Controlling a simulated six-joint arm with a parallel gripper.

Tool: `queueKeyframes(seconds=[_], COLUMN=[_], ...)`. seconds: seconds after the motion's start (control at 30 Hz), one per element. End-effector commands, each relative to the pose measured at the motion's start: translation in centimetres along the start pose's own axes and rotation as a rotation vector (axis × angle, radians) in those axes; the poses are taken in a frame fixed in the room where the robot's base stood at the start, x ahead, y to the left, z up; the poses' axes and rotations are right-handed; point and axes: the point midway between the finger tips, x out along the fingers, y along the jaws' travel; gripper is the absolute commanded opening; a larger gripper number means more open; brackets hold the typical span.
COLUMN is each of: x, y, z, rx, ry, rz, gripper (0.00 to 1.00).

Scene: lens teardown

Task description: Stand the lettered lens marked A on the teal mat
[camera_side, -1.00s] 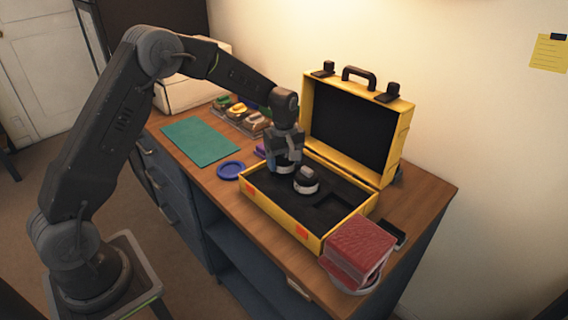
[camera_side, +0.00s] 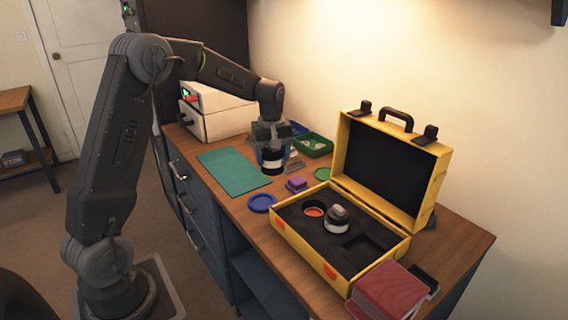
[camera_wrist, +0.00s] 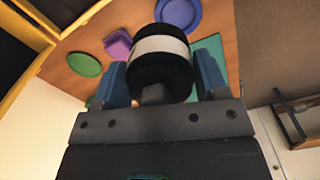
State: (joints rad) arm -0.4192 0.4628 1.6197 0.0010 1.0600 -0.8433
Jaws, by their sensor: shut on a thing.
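My gripper (camera_side: 270,145) is shut on a black lens with a white band (camera_side: 272,165). The lens also fills the middle of the wrist view (camera_wrist: 160,55), between the two blue fingers. I cannot read any letter on it. It hangs upright in the side view, by the right edge of the teal mat (camera_side: 232,171); whether it touches anything below is unclear.
A blue dish (camera_side: 262,203) and a purple block (camera_side: 296,184) lie between mat and case. A green tray (camera_side: 316,146) and a green disc (camera_side: 322,174) are behind. A white box (camera_side: 215,110) stands beyond the mat. Dark red books (camera_side: 390,290) lie at the front right. The mat looks bare.

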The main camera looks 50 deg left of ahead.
Motion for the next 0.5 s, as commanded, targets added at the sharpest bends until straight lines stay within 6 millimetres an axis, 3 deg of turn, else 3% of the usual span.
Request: queueKeyframes(seconds=[0.3, 0.5], x=[3.2, 4.7], y=[-3.1, -5.2], z=[-10.4, -14.4], rx=[-0.008, -0.004], ry=[-0.001, 0.000], rz=[0.002, 0.003], gripper=[0.39, 0.39])
